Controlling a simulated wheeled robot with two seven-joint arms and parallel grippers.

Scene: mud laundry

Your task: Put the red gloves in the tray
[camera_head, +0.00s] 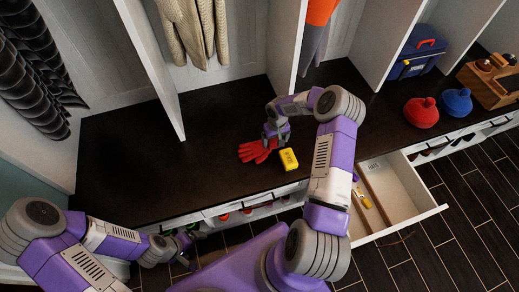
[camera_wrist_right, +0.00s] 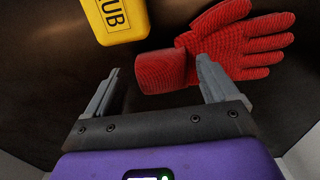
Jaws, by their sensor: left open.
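The red gloves (camera_head: 256,151) lie on the dark bench top; in the right wrist view a red knitted glove (camera_wrist_right: 235,42) shows, cuff toward the left. My right gripper (camera_head: 276,136) is just above the gloves. In its wrist view the fingers (camera_wrist_right: 158,68) are spread apart and empty, with the right fingertip over the glove and the cuff partly between the fingers; contact cannot be told. My left gripper (camera_head: 187,247) is open, low at the bench's front edge. I cannot clearly identify a tray.
A yellow box (camera_head: 289,159) lies right of the gloves. An open white drawer (camera_head: 426,211) with brush-like items juts out at the right.

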